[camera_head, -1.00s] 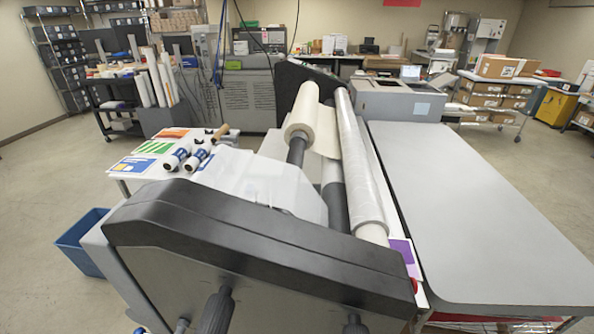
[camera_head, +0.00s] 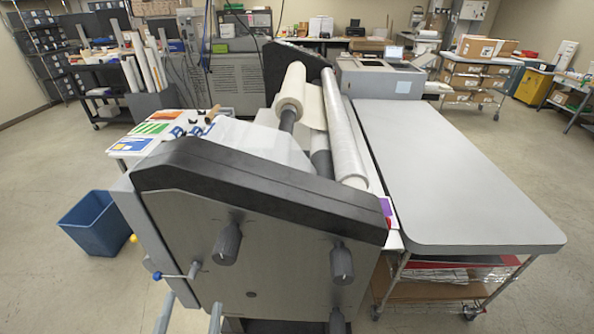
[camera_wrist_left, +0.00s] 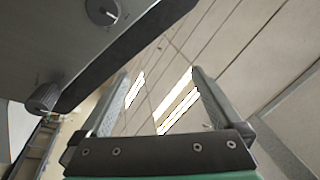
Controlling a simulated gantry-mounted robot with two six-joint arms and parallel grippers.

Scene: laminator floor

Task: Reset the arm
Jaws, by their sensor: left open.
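My left gripper (camera_head: 191,308) shows at the bottom edge of the head view, with two grey fingers pointing up, apart and with nothing between them. It stands in front of the grey end panel of the laminator (camera_head: 275,275), below a small crank handle with a blue tip (camera_head: 176,276). In the left wrist view the left gripper (camera_wrist_left: 160,75) is open and empty, with ceiling lights beyond it. The laminator's dark side with a knob (camera_wrist_left: 102,11) fills the upper left there. My right gripper is not in view.
A long grey table (camera_head: 450,185) stands to the right of the laminator. A blue bin (camera_head: 93,225) sits on the floor to the left.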

